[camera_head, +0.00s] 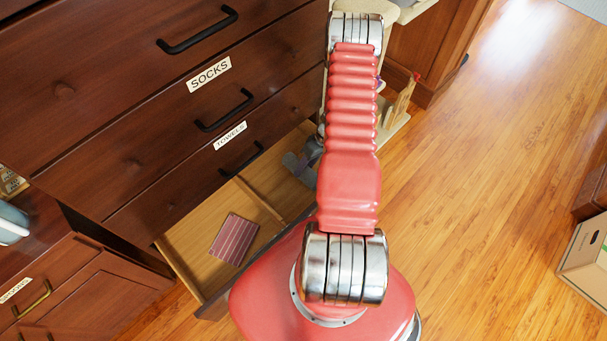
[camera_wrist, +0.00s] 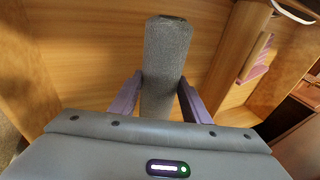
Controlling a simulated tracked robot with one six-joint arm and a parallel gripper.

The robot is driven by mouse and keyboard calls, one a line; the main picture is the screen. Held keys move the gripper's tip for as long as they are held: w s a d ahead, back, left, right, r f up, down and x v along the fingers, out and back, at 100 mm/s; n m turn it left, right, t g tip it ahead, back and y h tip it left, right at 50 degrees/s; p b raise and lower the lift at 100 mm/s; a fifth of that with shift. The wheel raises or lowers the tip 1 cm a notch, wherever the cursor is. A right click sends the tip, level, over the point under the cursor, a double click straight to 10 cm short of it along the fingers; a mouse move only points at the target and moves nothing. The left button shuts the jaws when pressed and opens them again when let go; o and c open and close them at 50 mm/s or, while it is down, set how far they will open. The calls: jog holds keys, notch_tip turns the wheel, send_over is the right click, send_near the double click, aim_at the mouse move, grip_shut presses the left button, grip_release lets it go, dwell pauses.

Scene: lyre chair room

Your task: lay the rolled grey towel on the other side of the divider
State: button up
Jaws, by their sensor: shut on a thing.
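The rolled grey towel (camera_wrist: 166,60) stands out between the purple fingers of my gripper (camera_wrist: 160,98) in the wrist view. The gripper is shut on it. The towel is over the drawer compartment on the right side of the divider in the head view; I cannot tell whether it touches the floor. The wooden divider (camera_head: 258,199) crosses the open drawer, and it also shows right of the towel in the wrist view (camera_wrist: 238,48). In the head view my arm hides most of the gripper and the towel.
A red striped folded cloth (camera_head: 233,239) lies in the drawer's left compartment, with bare floor around it. The drawer front (camera_head: 212,308) stands out from the dark dresser (camera_head: 120,120). A cardboard box (camera_head: 585,250) stands on the floor at the right.

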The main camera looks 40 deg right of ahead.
jog(key=shift+f, duration=0.4)
jog(key=shift+f, duration=2.05)
jog(key=shift+f, duration=0.1)
jog(key=o, duration=1.2)
jog(key=v, duration=1.2)
